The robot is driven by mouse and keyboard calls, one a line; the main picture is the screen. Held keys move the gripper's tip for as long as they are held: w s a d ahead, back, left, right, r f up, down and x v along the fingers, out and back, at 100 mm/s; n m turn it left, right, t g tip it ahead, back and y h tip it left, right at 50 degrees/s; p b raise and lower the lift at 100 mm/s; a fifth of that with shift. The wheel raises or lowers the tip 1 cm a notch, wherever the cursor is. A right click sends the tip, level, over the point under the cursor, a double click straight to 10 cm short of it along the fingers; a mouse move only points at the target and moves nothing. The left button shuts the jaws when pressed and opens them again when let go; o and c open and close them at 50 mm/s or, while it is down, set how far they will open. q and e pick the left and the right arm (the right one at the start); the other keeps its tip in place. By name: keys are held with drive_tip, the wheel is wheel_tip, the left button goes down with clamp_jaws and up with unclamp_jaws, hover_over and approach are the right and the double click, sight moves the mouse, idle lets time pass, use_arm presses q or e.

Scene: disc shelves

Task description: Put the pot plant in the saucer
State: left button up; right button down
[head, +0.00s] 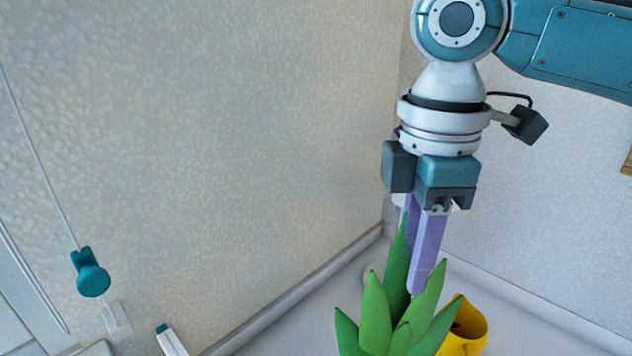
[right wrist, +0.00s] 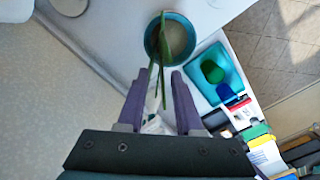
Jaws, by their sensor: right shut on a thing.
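The pot plant (head: 374,316), with several broad pointed green leaves, stands at the bottom of the head view. Its pot is out of that frame. My right gripper (head: 416,285) points down among the leaves, its purple fingers shut on the plant. In the right wrist view, thin green leaves (right wrist: 164,47) run from between the fingers (right wrist: 156,84) over a round teal-rimmed thing (right wrist: 150,40) with a beige inside. I cannot tell whether this round thing is the pot or the saucer. My left gripper is out of view.
A yellow container (head: 471,323) stands close to the right of the plant. Walls meet in the corner behind. In the right wrist view a teal tray (right wrist: 232,68) with a green thing (right wrist: 212,71) lies to the right, with several other objects below it. A teal knob (head: 92,279) hangs at the left wall.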

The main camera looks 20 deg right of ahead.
sight(391, 325)
drive_tip(key=shift+f, duration=2.4)
drive_tip(key=c, duration=0.6)
unclamp_jaws()
drive_tip(key=shift+f, duration=0.1)
drive_tip(key=shift+o, duration=0.2)
